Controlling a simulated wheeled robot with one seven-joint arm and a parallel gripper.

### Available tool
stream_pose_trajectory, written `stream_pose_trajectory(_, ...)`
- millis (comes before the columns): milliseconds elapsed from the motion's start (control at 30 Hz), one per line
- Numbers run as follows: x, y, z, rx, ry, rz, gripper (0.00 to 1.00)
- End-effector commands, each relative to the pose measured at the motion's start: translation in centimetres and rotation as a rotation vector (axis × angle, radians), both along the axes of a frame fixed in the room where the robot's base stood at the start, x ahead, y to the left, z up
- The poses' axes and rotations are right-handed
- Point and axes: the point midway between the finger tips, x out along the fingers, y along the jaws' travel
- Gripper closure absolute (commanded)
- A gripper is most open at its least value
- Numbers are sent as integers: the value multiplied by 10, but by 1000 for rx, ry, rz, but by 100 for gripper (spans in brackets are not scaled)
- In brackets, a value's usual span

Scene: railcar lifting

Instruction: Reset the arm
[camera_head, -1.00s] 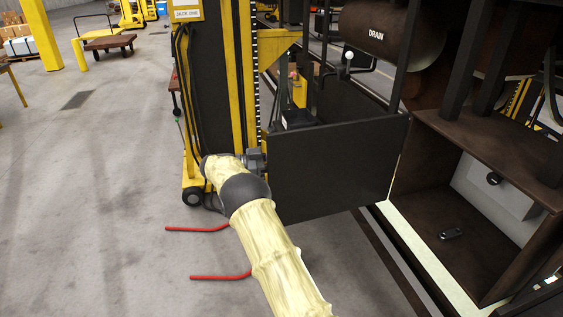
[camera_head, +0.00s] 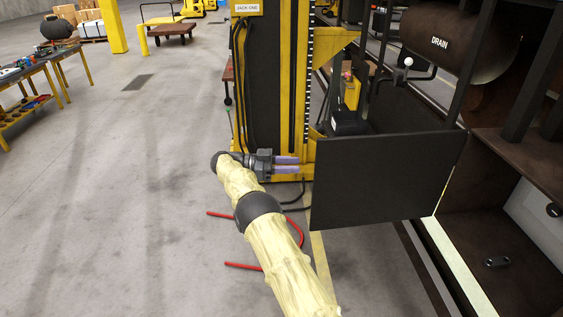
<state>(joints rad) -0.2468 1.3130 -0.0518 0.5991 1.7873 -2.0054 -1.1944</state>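My arm, in a pale yellow sleeve with dark joint bands, reaches up from the bottom of the head view. It ends in my gripper (camera_head: 287,164), which points right. Its two lilac fingers lie apart, one above the other, with a gap and nothing between them. The gripper is in front of the base of the yellow jack column and to the left of the dark panel (camera_head: 385,180); I see no contact with either.
The yellow and black jack (camera_head: 270,80), labelled JACK ONE, stands behind my gripper. A red bent bar (camera_head: 300,236) lies low beside my arm. A tool table (camera_head: 35,72) stands far left; the floor between is open.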

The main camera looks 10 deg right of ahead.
Motion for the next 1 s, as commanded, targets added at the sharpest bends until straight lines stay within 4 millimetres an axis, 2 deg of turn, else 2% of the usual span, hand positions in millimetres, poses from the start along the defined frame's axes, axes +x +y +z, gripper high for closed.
stream_pose_trajectory(367, 0, 0, 0, 0, 1, -7, 68)
stream_pose_trajectory(500, 5, -4, 6, -14, -13, 22, 68)
stream_pose_trajectory(667, 28, -22, 35, -76, -69, 176, 68)
stream_pose_trajectory(800, 59, -39, 69, -135, -121, 410, 68)
stream_pose_trajectory(1000, 92, -42, 105, -143, -145, 768, 68)
